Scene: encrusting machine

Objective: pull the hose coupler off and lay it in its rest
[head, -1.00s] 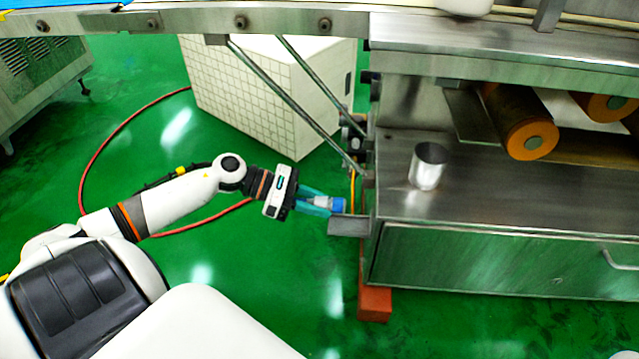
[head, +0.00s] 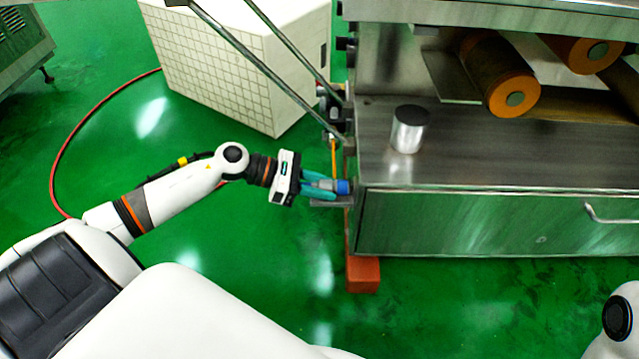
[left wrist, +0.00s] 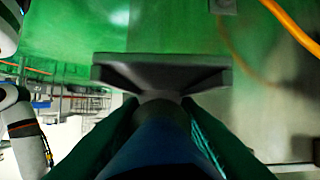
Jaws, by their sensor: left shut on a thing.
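The hose coupler (head: 342,187) is a small blue piece at the tip of my left gripper (head: 322,186), whose teal fingers are shut on it. In the left wrist view the blue coupler (left wrist: 160,150) points away between the two fingers. The rest (left wrist: 160,72) is a grey cradle with a V-shaped notch, and the coupler's dark front end appears at the notch. In the head view the rest (head: 328,203) sticks out from the machine's left side, partly hidden under the gripper and coupler. I cannot tell whether coupler and rest touch. My right gripper is out of view.
The steel machine (head: 450,222) stands right of the gripper, with a metal cup (head: 409,130) on its shelf. A yellow hose (head: 333,157) hangs by its left side; it also shows in the wrist view (left wrist: 290,25). A red hose (head: 65,150) curves over open green floor.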

